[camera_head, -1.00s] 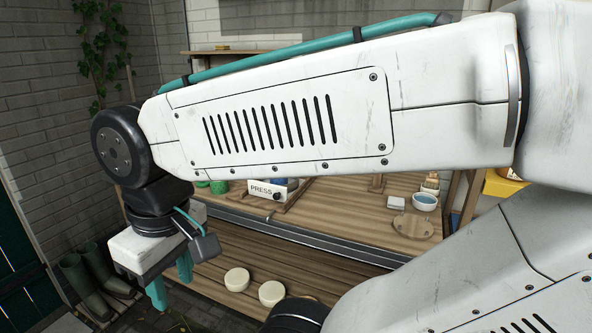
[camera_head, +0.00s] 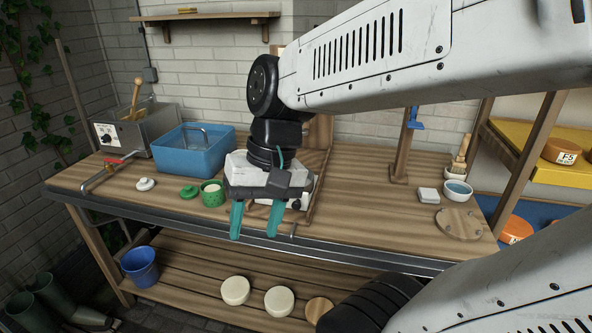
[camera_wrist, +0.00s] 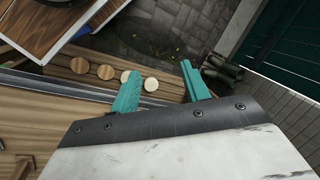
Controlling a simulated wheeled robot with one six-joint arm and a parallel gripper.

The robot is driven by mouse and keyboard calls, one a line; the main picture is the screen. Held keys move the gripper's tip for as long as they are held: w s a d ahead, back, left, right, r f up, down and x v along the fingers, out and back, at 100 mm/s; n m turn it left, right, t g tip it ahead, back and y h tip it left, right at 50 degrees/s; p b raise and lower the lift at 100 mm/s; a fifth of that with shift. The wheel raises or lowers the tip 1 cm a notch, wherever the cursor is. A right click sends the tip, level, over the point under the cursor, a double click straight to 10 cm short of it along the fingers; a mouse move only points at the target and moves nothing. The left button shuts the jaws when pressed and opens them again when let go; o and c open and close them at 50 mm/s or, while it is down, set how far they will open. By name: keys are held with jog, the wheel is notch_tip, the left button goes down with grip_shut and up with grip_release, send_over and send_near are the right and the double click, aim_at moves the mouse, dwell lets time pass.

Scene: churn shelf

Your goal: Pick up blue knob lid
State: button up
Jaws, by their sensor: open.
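I cannot make out a blue knob lid in either view. A white lid with a small knob (camera_head: 146,184) lies on the bench at the left. A green lid (camera_head: 189,191) lies beside a green pot (camera_head: 212,194). My gripper (camera_head: 255,236) is open and empty, its teal fingers pointing down at the bench's front edge, right of the green pot. It hides part of the white press box behind it. In the wrist view, my fingers (camera_wrist: 158,70) are spread, with nothing between them.
A blue basin (camera_head: 193,152) stands at the back left of the bench. A white dish (camera_head: 458,191) and a round wooden board (camera_head: 460,223) are at the right. Pale round discs (camera_head: 279,301) and a blue bucket (camera_head: 141,266) sit on the lower shelf. The bench between gripper and post is clear.

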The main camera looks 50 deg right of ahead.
jog(key=w+d+f+m+t+y, duration=0.2)
jog(key=w+d+m+t, duration=0.1)
jog(key=w+d+m, duration=0.3)
jog(key=w+d+f+m+t+y, duration=0.1)
jog(key=w+d+m+t+y, duration=0.25)
jog(key=w+m, duration=0.5)
jog(key=w+d+f+m+t+h, duration=0.2)
jog(key=d+f+m+t+h, duration=0.15)
jog(key=d+m, duration=0.7)
jog(key=w+d+f+m+t+h, duration=0.25)
jog(key=d+f+m, duration=0.25)
jog(key=d, duration=1)
jog(key=shift+h, duration=0.45)
jog(key=x, duration=0.3)
jog(key=a+x, duration=0.1)
jog(key=x, duration=0.2)
jog(key=shift+s+a+f, duration=0.1)
grip_shut()
